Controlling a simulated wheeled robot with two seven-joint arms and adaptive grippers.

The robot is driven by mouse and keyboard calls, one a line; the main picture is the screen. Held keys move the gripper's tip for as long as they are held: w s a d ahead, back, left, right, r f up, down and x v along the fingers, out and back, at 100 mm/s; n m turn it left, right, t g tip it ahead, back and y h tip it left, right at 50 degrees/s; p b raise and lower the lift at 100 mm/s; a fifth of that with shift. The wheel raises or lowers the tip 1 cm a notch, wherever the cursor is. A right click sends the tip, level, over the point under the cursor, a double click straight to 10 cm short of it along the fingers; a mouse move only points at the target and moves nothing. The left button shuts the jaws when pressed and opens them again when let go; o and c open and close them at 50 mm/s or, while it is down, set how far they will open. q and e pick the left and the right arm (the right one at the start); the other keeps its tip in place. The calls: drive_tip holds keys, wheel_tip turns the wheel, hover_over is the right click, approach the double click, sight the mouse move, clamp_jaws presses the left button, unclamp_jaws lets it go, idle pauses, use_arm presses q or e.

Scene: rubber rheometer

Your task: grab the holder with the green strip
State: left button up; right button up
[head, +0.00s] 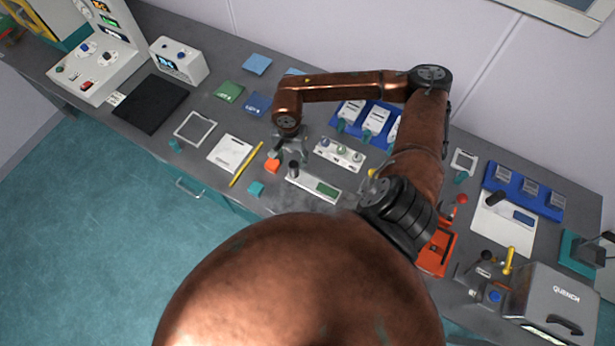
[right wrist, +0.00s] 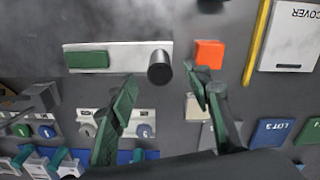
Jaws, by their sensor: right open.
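A light grey flat holder (head: 306,183) with a green strip (head: 328,190) at one end and an upright black cylindrical knob (head: 293,169) at the other lies on the dark bench. In the right wrist view the holder (right wrist: 130,54) lies beyond my fingertips, its green strip (right wrist: 88,60) at left and black knob (right wrist: 160,66) at right. My right gripper (head: 291,151) is above the bench near the knob end. In its wrist view the right gripper (right wrist: 165,88) is open and empty, with the knob appearing between its fingers' directions. My left gripper is out of view.
A small orange block (head: 271,166) lies beside the knob end. A white block with several round knobs (head: 340,153) and a blue rack (head: 367,118) of white pieces stand behind. A yellow rod (head: 246,160) and white cover (head: 230,153) lie to the left.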

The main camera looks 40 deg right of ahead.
sight(293, 165)
wheel_tip(293, 165, down, 3)
drive_tip(key=shift+r+p, duration=0.15)
drive_tip(key=shift+p, duration=0.25)
drive_tip(key=shift+d+f, duration=0.1)
drive_tip(key=shift+f, duration=0.65)
drive_tip(key=c, duration=1.1)
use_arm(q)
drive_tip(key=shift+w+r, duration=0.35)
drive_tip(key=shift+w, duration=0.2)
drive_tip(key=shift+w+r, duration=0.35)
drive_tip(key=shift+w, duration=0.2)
use_arm(e)
clamp_jaws()
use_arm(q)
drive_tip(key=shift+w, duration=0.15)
